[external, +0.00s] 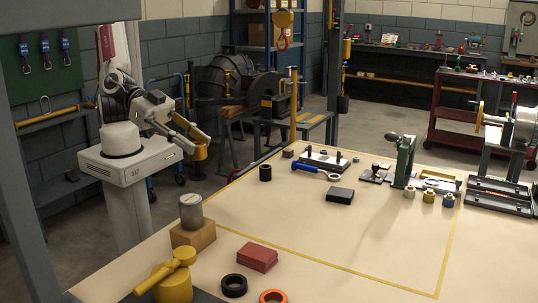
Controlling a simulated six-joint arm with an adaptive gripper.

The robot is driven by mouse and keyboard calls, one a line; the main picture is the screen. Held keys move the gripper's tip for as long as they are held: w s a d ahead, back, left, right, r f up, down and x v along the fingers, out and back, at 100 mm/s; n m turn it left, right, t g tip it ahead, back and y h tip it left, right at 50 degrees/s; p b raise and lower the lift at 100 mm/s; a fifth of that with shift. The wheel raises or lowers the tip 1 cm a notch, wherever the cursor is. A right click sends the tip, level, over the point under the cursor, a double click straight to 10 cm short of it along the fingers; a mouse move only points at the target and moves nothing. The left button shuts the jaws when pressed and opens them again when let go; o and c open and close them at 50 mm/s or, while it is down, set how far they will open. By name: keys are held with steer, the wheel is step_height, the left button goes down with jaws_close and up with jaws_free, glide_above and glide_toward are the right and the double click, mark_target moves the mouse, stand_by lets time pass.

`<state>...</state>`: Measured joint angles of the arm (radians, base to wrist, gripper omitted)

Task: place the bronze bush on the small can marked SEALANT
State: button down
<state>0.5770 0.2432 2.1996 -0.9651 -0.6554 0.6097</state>
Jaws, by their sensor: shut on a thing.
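My gripper (199,139) is at the end of my arm, left of the table. It is shut on a gold-coloured cylinder, which looks like the bronze bush (200,152). The bush hangs below the fingers, in the air and apart from the table. A grey can (191,213) with a pale top stands upright on a wooden block near the table's left edge. It may be the small can marked SEALANT, but no lettering is legible. The can is nearer the camera than my gripper, and nothing rests on it.
A black cylinder (265,173) stands farther back. Small bottles (428,196) stand at right.

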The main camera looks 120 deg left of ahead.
steer(key=s, duration=0.1)
steer(key=s+f, duration=0.1)
steer(key=s, duration=0.1)
steer(key=shift+s+d+f, duration=0.15)
steer(key=shift+s, duration=0.15)
steer(key=shift+f, duration=0.1)
glide_above(185, 197)
steer(key=shift+f, duration=2.8)
steer(key=shift+f, duration=2.1)
steer(key=shift+f, duration=0.15)
